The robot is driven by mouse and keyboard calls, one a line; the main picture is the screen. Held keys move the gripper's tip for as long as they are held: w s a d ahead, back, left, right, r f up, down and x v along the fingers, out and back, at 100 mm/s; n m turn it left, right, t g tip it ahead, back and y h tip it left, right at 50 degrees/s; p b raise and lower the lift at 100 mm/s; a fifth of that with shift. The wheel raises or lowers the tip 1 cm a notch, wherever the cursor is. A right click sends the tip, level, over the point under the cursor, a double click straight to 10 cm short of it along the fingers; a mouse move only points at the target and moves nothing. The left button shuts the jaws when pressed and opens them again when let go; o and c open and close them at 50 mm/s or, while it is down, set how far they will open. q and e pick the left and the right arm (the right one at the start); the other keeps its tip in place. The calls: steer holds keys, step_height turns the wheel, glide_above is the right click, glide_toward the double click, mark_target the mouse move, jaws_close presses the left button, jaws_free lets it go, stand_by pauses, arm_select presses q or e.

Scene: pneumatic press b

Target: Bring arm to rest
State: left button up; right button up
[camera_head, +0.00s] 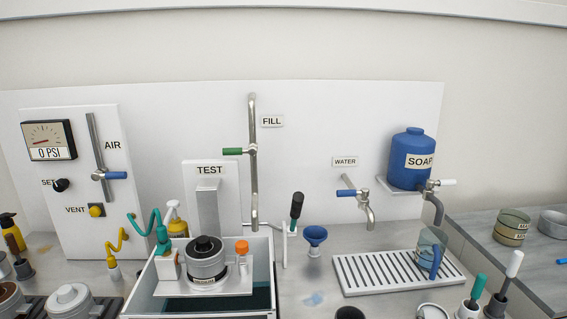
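Neither of my grippers and no part of my arms shows in the head view. The pneumatic press area is in full view. A grey cylinder part with a black top (206,258) sits on a white holder in the white-walled tank (270,268), under the TEST sign (209,170). The pressure gauge (47,140) reads 0 PSI. The blue-handled AIR lever (116,175) lies horizontal, and the yellow VENT knob (97,210) is below it.
A drain tray (352,285) holds a clear blue-handled jug (431,248) under the blue SOAP tank (411,160). The WATER tap (367,206) is left of it. A blue funnel (315,236) stands mid-counter. Bottles and brushes line the front edge.

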steer(key=s+a+f+n+g+y, duration=0.2)
steer(key=s+a+f+g, duration=0.3)
steer(key=s, duration=0.5)
steer(key=s+a+f+n+g+y, duration=0.1)
steer(key=s+a+f+n+g, duration=0.15)
steer(key=s+a, duration=0.55)
steer(key=s+a+f+n+g+y, duration=0.15)
steer(key=s+a+f+g, duration=0.3)
steer(key=s, duration=0.65)
step_height(320, 180, down, 25)
steer(key=s+g, duration=0.1)
arm_select(q)
steer(key=shift+w+d, duration=0.15)
arm_select(e)
steer(key=s+d+f, duration=0.2)
steer(key=s+f, duration=0.6)
steer(key=s, duration=0.1)
steer(key=s+d+f+g, duration=0.1)
steer(key=s+f, duration=0.7)
steer(key=f, duration=0.1)
steer(key=shift+s+d+g, duration=0.3)
steer(key=shift+s+d, duration=0.1)
steer(key=shift+y, duration=0.25)
